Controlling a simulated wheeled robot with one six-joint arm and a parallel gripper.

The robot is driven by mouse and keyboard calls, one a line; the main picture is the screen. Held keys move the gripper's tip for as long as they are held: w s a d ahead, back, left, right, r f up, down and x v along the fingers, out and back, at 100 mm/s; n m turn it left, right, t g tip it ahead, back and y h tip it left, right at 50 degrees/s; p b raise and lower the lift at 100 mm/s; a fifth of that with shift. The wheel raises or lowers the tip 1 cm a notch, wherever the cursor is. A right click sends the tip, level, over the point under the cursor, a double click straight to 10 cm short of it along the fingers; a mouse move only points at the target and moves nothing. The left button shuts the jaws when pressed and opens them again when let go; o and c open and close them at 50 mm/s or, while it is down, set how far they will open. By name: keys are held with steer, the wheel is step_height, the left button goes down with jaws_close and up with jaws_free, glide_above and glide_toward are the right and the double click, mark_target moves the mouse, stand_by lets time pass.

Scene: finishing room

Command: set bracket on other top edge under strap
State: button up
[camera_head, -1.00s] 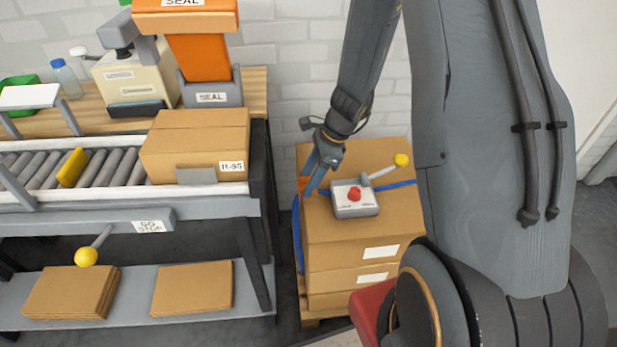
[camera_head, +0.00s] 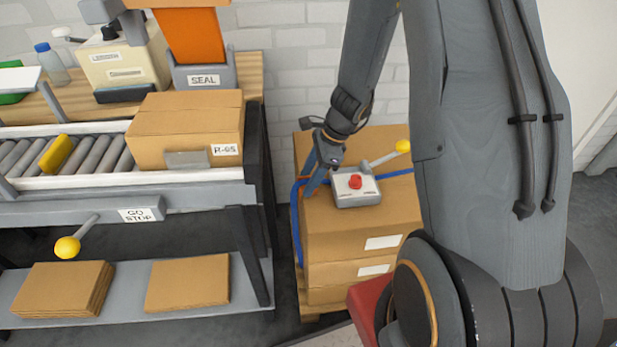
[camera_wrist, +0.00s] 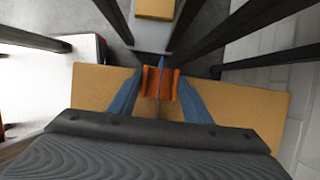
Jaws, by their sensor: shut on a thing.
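My gripper (camera_head: 308,188) is at the left top edge of the strapped cardboard box stack (camera_head: 340,239). Its blue fingers are shut on an orange bracket (camera_wrist: 151,84), one finger on each side in the wrist view. In the head view the fingers hide most of the bracket. The blue strap (camera_head: 396,173) crosses the box top and hangs down the left side. In the wrist view it shows as a thin blue line (camera_wrist: 160,68) over the bracket's middle. I cannot tell whether the bracket touches the box edge.
A grey strap tensioner (camera_head: 356,188) with a red button and a yellow-knobbed lever sits on the box top, close right of my gripper. A roller conveyor (camera_head: 100,162) with a carton (camera_head: 185,130) stands to the left, with a gap between.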

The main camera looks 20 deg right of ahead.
steer(key=o, duration=1.5)
steer(key=shift+r+p, duration=1.1)
steer(key=shift+p, duration=0.05)
step_height(320, 180, up, 6)
steer(key=p, duration=0.5)
steer(key=shift+p, duration=0.4)
